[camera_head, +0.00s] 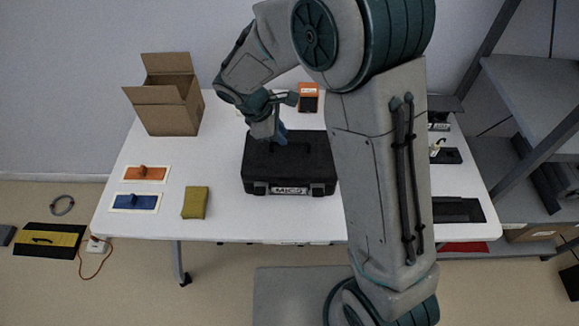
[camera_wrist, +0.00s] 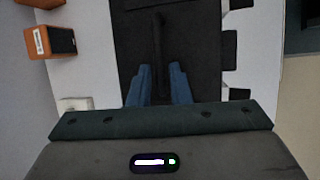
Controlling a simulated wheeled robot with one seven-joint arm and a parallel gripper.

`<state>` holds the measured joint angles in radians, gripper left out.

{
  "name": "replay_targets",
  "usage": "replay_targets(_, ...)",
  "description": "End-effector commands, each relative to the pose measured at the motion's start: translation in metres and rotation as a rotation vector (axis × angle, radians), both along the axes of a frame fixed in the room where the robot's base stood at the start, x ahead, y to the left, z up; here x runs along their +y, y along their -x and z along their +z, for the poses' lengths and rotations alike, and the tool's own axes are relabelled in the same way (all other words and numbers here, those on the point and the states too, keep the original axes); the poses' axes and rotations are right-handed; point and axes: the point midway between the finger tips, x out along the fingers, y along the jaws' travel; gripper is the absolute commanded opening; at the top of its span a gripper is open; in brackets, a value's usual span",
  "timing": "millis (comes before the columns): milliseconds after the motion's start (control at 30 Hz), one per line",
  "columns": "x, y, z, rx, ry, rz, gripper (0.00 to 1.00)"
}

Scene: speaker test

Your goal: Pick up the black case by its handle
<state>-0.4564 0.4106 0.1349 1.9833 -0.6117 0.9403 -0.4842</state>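The black case (camera_head: 312,166) lies flat on the white table, with a "MICS" label on its front. Its top fills the middle of the wrist view (camera_wrist: 200,45). Its dark handle (camera_wrist: 158,40) runs lengthwise in the wrist view. My gripper (camera_head: 279,136) is over the case's top, towards its back. In the wrist view my gripper (camera_wrist: 160,68) is open, with blue fingers on either side of the handle's near part. A gap shows between each finger and the handle. I cannot tell how far down the handle the fingertips reach.
A cardboard box (camera_head: 168,118) and an orange speaker (camera_head: 308,98) stand at the table's back. My arm hides table to the case's right. A grey shelf (camera_head: 530,85) stands right.

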Motion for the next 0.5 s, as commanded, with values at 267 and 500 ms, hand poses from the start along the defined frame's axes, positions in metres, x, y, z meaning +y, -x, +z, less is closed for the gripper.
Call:
replay_targets(267, -0.012, -0.004, -0.02, 0.003, 0.001, -0.003, 0.17)
replay_targets(500, -0.027, -0.01, -0.049, 0.001, 0.001, -0.002, 0.17)
